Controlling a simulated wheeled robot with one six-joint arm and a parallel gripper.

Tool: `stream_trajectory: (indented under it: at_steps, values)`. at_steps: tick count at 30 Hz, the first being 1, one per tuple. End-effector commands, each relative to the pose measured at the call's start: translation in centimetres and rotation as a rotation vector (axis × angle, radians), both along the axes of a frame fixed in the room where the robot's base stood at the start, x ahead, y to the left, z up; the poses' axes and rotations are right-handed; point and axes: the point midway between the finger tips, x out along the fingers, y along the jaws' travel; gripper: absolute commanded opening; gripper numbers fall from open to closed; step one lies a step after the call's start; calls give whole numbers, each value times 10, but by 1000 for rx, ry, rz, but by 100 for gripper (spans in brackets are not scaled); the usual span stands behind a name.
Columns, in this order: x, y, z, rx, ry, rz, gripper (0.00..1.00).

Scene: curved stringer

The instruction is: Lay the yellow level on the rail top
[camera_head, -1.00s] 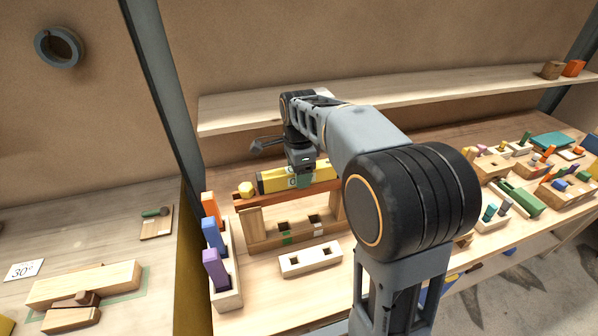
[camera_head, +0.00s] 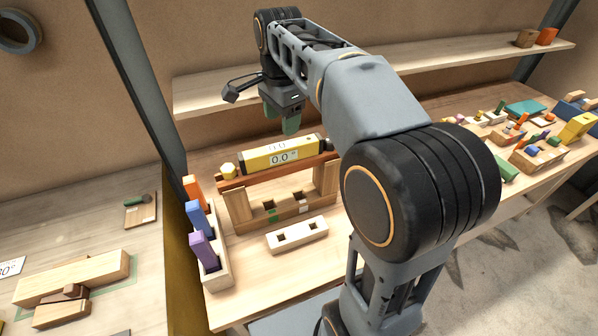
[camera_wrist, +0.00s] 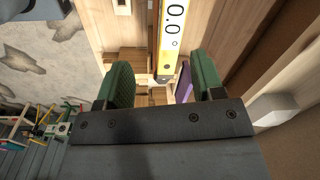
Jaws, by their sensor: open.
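The yellow level (camera_head: 262,160) lies along the top of the reddish-brown rail (camera_head: 236,183) of a wooden stand, its display reading 0.0°. The level also shows in the wrist view (camera_wrist: 168,45), between and beyond the fingers. My gripper (camera_head: 289,124) hangs above the level with a gap below its green fingertips. In the wrist view my gripper (camera_wrist: 165,85) has its two green fingers wide apart with nothing between them. The right end of the rail is partly hidden by my arm.
A rack with orange, blue and purple blocks (camera_head: 203,248) stands left. A pale two-hole block (camera_head: 297,235) lies in front. A shelf (camera_head: 400,73) runs behind. Several toy parts crowd the bench's right side.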

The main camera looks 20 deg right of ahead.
Motion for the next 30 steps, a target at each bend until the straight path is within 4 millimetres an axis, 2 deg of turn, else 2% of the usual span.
stream_trajectory:
  at_steps: [1, 9, 15, 22, 30]
  values:
    - [-14, 0, -4, -7, -26, 94, 62]
    - [-84, 0, -54, -112, -174, 717, 62]
    - [-122, 0, -93, -212, -240, 1064, 62]
    - [-143, 0, -117, -281, -268, 1262, 62]
    - [-145, 0, -121, -294, -272, 1295, 62]
